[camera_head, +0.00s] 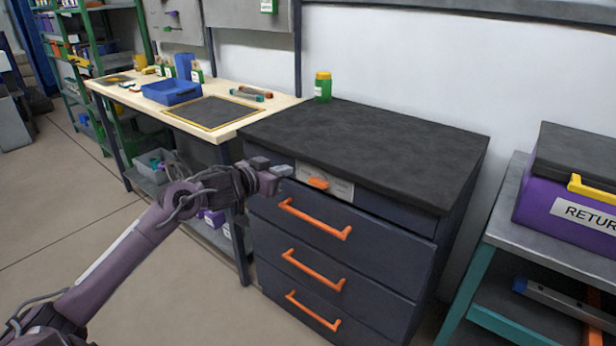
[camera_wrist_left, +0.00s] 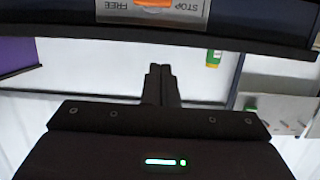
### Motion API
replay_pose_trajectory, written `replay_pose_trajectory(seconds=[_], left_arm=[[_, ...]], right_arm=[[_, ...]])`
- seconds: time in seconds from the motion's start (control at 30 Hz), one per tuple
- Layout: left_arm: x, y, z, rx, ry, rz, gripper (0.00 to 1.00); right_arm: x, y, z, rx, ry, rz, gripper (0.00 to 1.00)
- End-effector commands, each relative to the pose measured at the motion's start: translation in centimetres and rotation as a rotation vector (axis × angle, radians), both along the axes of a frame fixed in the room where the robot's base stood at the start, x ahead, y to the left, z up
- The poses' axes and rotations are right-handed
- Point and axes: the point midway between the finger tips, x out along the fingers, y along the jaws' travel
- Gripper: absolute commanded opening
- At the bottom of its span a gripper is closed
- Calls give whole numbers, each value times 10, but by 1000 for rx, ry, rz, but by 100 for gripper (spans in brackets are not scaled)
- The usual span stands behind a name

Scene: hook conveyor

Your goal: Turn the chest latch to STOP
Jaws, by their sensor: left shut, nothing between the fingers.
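The chest (camera_head: 345,239) is a dark drawer cabinet with a black top. Its orange latch (camera_head: 318,183) sits on a pale label plate (camera_head: 341,188) on the front, above the top drawer. In the left wrist view the plate (camera_wrist_left: 194,19) is at the top edge, with FREE left of the orange latch (camera_wrist_left: 153,3) and STOP right of it. The latch is cut off there, so its exact setting cannot be told. My left gripper (camera_head: 284,170) is left of the latch, apart from it. Its fingers (camera_wrist_left: 161,72) are shut and empty. My right gripper is not in view.
Orange drawer handles (camera_head: 315,219) stick out below the latch. A green jar (camera_head: 323,88) stands at the chest top's back corner. A workbench (camera_head: 284,101) with a blue bin (camera_head: 171,91) is at left. A purple box (camera_head: 564,216) sits on a grey table at right. Floor at front left is clear.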

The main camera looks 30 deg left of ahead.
Motion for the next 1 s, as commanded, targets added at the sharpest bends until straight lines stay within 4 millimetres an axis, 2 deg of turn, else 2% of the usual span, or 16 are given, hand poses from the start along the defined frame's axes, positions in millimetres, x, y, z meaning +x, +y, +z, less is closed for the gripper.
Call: replay_pose_trajectory(seconds=[0.23,0.37,1.0], left_arm=[[2,0,-1,-1,0,1,0],[10,0,-3,-2,-1,0,0],[99,-7,-24,-3,-2,2,0]], right_arm=[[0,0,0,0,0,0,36],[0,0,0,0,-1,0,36],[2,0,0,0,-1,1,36]])
